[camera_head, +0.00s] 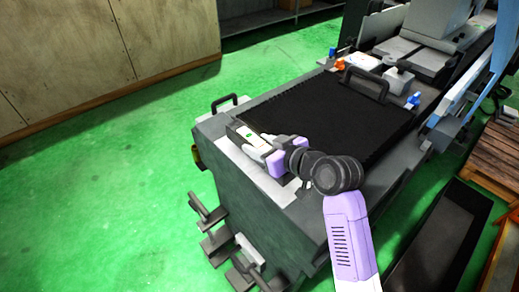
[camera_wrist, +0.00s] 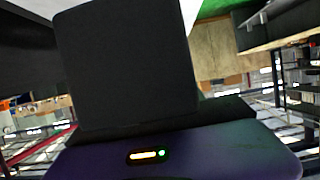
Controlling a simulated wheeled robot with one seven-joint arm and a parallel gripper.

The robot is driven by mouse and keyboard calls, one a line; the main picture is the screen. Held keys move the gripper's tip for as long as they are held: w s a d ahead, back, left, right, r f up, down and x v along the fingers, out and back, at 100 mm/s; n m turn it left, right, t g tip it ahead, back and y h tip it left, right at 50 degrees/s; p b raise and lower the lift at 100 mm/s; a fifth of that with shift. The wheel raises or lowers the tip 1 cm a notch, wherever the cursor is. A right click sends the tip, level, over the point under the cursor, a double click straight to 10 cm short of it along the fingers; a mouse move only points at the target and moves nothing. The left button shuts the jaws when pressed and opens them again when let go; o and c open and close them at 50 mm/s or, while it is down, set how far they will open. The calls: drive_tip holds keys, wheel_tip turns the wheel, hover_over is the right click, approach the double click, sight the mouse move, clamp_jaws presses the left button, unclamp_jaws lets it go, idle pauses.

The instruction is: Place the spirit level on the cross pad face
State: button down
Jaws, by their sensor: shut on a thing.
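My gripper (camera_head: 254,141) is over the near left end of the grinder's bed, at the end of my purple-and-grey arm. I cannot make out the cross pad face for certain. A pale flat surface (camera_head: 283,193) shows below the gripper. I cannot tell whether the level touches anything.
A black ribbed cover (camera_head: 335,115) with a black handle (camera_head: 365,82) lies right of the gripper. Another handle (camera_head: 226,102) stands behind it. Grey pedals or brackets (camera_head: 215,235) stick out from the machine's front. Green floor (camera_head: 110,190) is clear on the left.

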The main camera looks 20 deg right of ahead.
drive_tip(key=shift+f, duration=0.75)
drive_tip(key=c, duration=0.7)
unclamp_jaws()
drive_tip(key=shift+f, duration=0.25)
drive_tip(key=v, duration=1.2)
drive_tip(key=shift+b, duration=0.3)
